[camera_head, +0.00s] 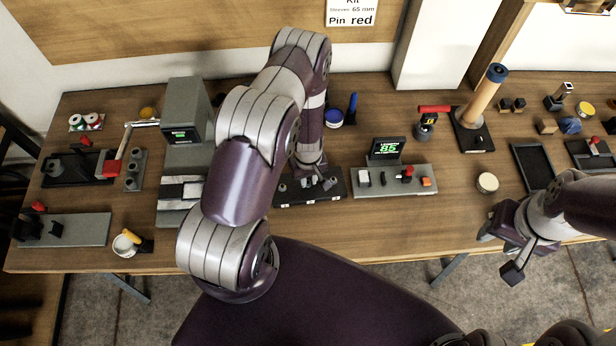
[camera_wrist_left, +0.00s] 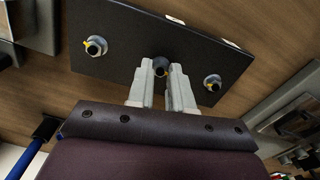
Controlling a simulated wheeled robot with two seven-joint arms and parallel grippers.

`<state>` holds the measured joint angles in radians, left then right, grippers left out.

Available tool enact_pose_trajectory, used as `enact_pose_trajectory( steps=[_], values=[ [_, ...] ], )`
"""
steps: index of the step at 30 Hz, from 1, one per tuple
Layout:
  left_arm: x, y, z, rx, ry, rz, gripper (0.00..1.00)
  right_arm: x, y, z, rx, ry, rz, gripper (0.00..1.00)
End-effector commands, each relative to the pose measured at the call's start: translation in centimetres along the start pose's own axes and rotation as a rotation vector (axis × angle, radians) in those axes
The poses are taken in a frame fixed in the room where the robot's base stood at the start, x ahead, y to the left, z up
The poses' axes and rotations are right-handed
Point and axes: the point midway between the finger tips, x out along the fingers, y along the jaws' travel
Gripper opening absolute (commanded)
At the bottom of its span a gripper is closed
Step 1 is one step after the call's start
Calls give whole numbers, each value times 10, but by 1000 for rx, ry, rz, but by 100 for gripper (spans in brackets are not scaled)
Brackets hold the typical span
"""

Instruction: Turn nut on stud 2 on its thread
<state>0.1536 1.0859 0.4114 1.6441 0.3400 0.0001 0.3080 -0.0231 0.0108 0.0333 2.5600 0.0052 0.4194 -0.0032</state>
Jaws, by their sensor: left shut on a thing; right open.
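A black plate with three studs (camera_head: 336,193) lies on the bench at the middle; it fills the top of the left wrist view (camera_wrist_left: 125,50). My left gripper (camera_head: 318,184) points down at the plate. In the left wrist view its pale fingers (camera_wrist_left: 162,80) are shut around the nut on the middle stud (camera_wrist_left: 161,68), which they mostly hide. The nuts on the two outer studs, one at left (camera_wrist_left: 96,46) and one at right (camera_wrist_left: 212,83), sit flat on the plate. How the held nut sits on its thread is hidden. My right gripper (camera_head: 499,251) is open and empty off the bench's front edge.
A grey panel with a green display (camera_head: 386,150) and switches is just right of the plate. A grey press-like device (camera_head: 186,112) stands to the left. A blue-lidded tin (camera_head: 334,118) stands behind. A round tin (camera_head: 487,183) lies at right; bench around it is clear.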

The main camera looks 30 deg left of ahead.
Motion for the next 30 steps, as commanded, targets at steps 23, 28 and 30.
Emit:
enact_pose_trajectory(
  steps=[23,28,30],
  values=[
    [0,0,-1,107,2,1,0,0,0,0,0,0,0,43],
    [0,0,-1,128,1,1,0,0,0,0,0,0,0,43],
    [0,0,-1,136,1,1,0,0,0,0,0,0,0,43]
  ],
)
